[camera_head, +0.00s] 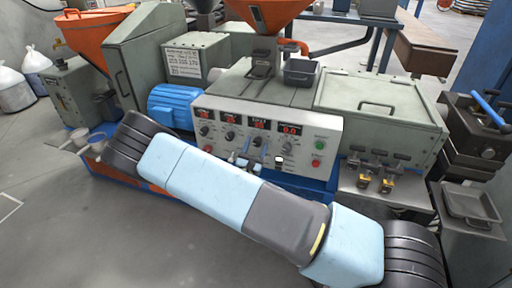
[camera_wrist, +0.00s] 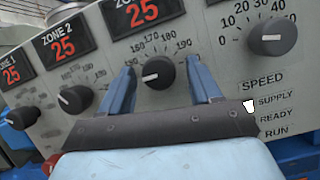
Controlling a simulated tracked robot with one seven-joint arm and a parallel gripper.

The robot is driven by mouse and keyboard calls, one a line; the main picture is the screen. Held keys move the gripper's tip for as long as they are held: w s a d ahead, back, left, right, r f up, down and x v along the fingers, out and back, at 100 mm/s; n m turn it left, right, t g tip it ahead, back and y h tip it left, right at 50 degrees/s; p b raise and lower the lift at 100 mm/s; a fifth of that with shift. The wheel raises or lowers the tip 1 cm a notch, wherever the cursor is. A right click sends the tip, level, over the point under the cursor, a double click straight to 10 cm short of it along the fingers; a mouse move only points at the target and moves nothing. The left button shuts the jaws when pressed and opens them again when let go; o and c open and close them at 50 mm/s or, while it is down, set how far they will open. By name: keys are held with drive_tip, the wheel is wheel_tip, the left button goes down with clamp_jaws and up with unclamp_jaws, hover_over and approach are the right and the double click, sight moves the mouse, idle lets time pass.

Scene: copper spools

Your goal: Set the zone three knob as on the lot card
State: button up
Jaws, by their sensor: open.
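In the wrist view the third zone knob (camera_wrist: 158,73) is black with a white mark that points left, towards the low end of its scale. The visible scale figures run up to about 190. My gripper (camera_wrist: 160,64) is open, one blue finger on each side of this knob; I cannot tell whether they touch it. Above it a red display (camera_wrist: 141,12) reads 25. In the head view my gripper (camera_head: 243,160) is at the panel's lower middle. A white card (camera_head: 185,62) with rows of figures stands behind the panel; its figures are too small to read surely.
The zone two knob (camera_wrist: 75,99) and zone one knob (camera_wrist: 22,117) are to the left. The speed knob (camera_wrist: 272,37) is to the right, with supply, ready and run labels below. Green and red buttons (camera_head: 318,154) are at the panel's right. A blue motor (camera_head: 172,105) stands left.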

drive_tip(key=shift+c, duration=0.4)
drive_tip(key=c, duration=1)
drive_tip(key=shift+o, duration=0.2)
